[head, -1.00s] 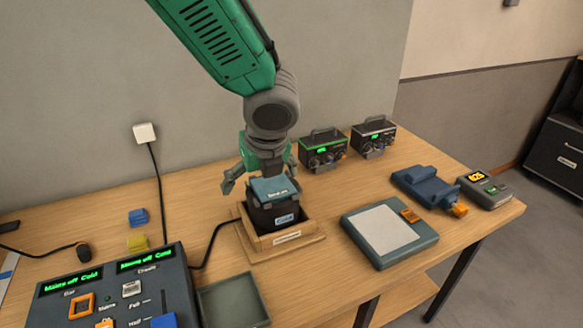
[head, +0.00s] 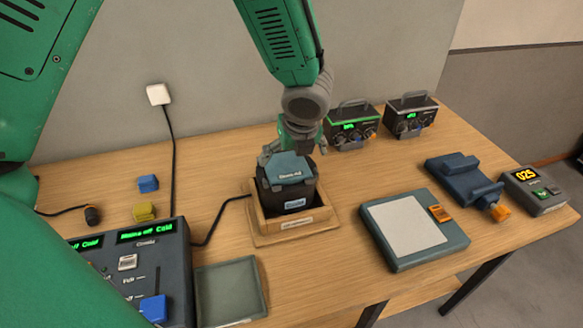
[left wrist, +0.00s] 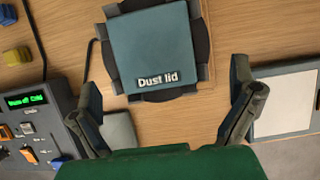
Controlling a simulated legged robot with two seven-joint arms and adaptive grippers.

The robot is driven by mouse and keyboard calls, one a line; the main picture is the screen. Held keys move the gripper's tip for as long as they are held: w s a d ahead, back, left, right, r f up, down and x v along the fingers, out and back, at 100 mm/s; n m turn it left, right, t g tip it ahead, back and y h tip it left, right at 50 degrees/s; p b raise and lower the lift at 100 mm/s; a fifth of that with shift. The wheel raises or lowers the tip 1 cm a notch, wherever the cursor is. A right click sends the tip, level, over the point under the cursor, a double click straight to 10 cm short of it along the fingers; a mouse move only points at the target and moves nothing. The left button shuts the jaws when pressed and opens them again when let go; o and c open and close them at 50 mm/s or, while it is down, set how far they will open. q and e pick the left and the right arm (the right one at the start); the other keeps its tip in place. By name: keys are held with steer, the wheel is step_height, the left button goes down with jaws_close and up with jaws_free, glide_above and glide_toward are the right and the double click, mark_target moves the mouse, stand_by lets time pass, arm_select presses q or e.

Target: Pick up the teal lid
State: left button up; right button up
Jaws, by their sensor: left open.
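The teal lid (head: 290,170), a flat square, lies on top of a dark container (head: 273,199) with a blue label. In the left wrist view the lid (left wrist: 152,45) reads "Dust lid". The container stands in a square wooden holder (head: 267,228). My left gripper (head: 293,152) is just behind and above the lid in the head view. In the left wrist view its two fingers (left wrist: 168,103) are spread wide, with nothing between them, and the lid lies beyond their tips. Whether a finger touches the lid cannot be told. My right gripper is not in view.
A fader console (head: 176,258) and a shallow tray (head: 230,291) stand left of the holder. A grey pad (head: 400,232), a blue clamp-like device (head: 463,178) and a yellow-display meter (head: 535,190) are right. Two handled boxes (head: 350,130) stand behind. Blue (head: 148,183) and yellow (head: 143,212) blocks lie left.

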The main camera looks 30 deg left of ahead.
mark_target(288, 166)
arm_select(q)
steer(key=a+f, duration=0.1)
steer(key=f, duration=0.1)
steer(key=a+f, duration=0.1)
steer(key=f, duration=0.1)
steer(key=shift+w+a+f, duration=0.1)
steer(key=shift+w+a, duration=0.2)
steer(key=shift+w, duration=0.05)
steer(key=shift+w+a+f, duration=0.15)
steer(key=shift+w+f, duration=0.05)
steer(key=shift+f, duration=0.05)
steer(key=shift+s+d+r, duration=0.1)
steer(key=shift+d+r, duration=0.05)
steer(key=shift+d, duration=0.15)
steer(key=c, duration=0.4)
steer(key=shift+d, duration=0.2)
steer(key=c, duration=0.7)
